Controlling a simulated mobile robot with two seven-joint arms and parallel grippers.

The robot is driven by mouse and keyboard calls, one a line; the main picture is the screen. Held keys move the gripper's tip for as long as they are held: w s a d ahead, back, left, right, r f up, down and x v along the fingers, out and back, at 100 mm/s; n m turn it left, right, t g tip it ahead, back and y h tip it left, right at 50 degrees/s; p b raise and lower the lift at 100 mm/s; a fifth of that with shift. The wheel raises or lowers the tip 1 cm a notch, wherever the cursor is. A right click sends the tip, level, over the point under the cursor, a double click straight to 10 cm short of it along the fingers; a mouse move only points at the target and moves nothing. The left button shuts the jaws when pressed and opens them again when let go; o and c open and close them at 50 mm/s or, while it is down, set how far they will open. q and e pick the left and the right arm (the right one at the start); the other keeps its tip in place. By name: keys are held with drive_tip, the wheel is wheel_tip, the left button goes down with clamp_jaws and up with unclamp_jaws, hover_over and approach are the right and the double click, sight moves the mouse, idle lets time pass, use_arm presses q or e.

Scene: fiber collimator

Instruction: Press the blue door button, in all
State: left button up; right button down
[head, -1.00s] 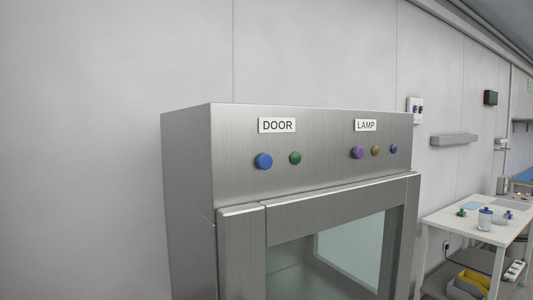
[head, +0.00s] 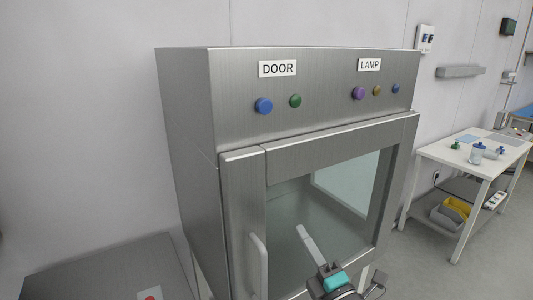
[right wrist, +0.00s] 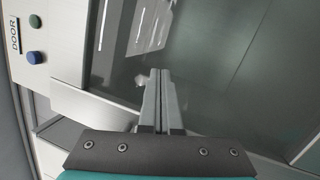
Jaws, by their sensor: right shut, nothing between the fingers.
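The blue door button (head: 264,106) is a round knob under the DOOR label (head: 278,69) on the steel cabinet's upper panel. A green button (head: 295,101) sits to its right. In the right wrist view the blue button (right wrist: 34,57) shows at the upper left, beside the green one (right wrist: 35,21). My right gripper (head: 303,230) is in front of the cabinet's glass door, below and to the right of the blue button and apart from it. In the right wrist view its fingers (right wrist: 158,72) are together with nothing between them. My left gripper is not in view.
Under the LAMP label (head: 369,64) are a purple (head: 358,93), an amber (head: 377,90) and a small blue button (head: 396,89). The door has a vertical handle (head: 258,265). A steel surface (head: 105,268) stands at lower left, a white table (head: 460,158) at right.

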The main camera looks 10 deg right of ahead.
drive_tip(key=s+a+r+n+t+y+p, duration=0.1)
drive_tip(key=s+r+n, duration=0.15)
drive_tip(key=r, duration=0.45)
drive_tip(key=s+r+n+t+y, duration=0.1)
drive_tip(key=r+n+t+y, duration=0.15)
drive_tip(key=r, duration=0.45)
drive_tip(key=n+y+p, duration=0.2)
drive_tip(key=n+y, duration=0.3)
drive_tip(key=n, duration=0.2)
approach(265, 106)
drive_tip(key=s+d+r, duration=0.1)
drive_tip(key=s+r, duration=0.5)
drive_tip(key=shift+d+f+t+h, duration=0.1)
drive_tip(key=shift+f+t+h, duration=0.05)
drive_tip(key=shift+t+h, duration=0.1)
drive_tip(key=shift+w, duration=0.15)
drive_tip(key=shift+w+a+b, duration=0.15)
drive_tip(key=shift+w+a, duration=0.35)
drive_tip(key=shift+w, duration=0.85)
drive_tip(key=shift+w+a+b, duration=0.2)
drive_tip(key=shift+w+a, duration=0.3)
drive_tip(key=shift+w, duration=0.85)
drive_tip(key=shift+w+a+b, duration=0.15)
drive_tip(key=shift+w+a, duration=0.35)
drive_tip(key=shift+w, duration=0.85)
drive_tip(key=shift+w+a, duration=0.15)
drive_tip(key=shift+w, duration=0.25)
